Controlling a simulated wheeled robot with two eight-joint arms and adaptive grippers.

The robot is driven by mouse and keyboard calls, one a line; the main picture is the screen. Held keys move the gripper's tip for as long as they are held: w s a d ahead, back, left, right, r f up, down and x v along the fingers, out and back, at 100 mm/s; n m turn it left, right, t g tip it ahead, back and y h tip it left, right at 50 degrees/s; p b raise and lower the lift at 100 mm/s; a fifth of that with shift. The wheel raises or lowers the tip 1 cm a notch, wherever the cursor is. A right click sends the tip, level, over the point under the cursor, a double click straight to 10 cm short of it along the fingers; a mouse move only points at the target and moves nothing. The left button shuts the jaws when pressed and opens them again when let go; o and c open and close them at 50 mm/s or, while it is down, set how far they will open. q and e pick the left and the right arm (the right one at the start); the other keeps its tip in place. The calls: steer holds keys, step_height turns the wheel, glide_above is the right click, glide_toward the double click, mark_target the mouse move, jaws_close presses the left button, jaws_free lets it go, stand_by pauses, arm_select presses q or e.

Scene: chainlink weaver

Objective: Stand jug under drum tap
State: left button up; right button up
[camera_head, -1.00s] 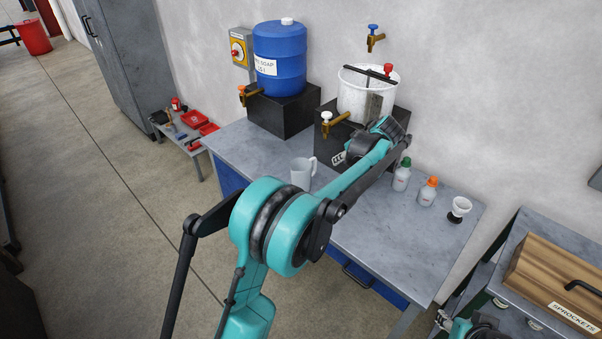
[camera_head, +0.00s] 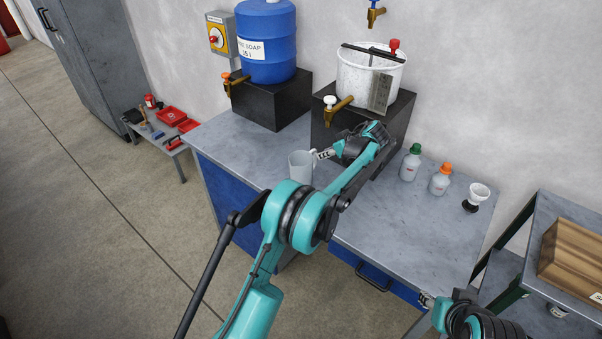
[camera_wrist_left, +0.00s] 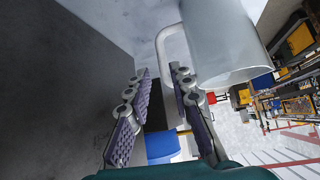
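The pale grey jug (camera_head: 299,168) stands upright on the workbench, with its handle on the right. The blue drum (camera_head: 266,42) sits on a black stand, and its brass tap with an orange knob (camera_head: 235,84) sticks out over the bench, behind and left of the jug. My left gripper (camera_head: 320,154) is at the jug's handle. In the left wrist view its fingers (camera_wrist_left: 160,110) are apart, with the jug (camera_wrist_left: 222,40) and its handle just beyond and around the right finger; I cannot tell whether they touch. My right gripper (camera_head: 428,300) is low at the right, its fingers too small to read.
A white pot (camera_head: 370,80) with a white-knobbed tap (camera_head: 338,106) stands on a second black block (camera_head: 330,128). The bench left of the jug is clear (camera_head: 235,140).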

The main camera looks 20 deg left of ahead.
arm_select(q)
steer(key=b+x, duration=0.1)
steer(key=x, duration=0.4)
steer(key=shift+w+a+f+b, duration=0.1)
steer(key=shift+a+f+b, duration=0.05)
steer(key=shift+f+b, duration=0.15)
steer(key=shift+w+a+f+b, duration=0.2)
steer(key=shift+a+f+b, duration=0.15)
steer(key=shift+a, duration=0.15)
steer(key=b+x, duration=0.1)
steer(key=x, duration=0.3)
steer(key=shift+a+r, duration=0.1)
steer(key=shift+a, duration=0.05)
steer(key=shift+r, duration=0.1)
steer(key=shift+c, duration=0.4)
jaws_close()
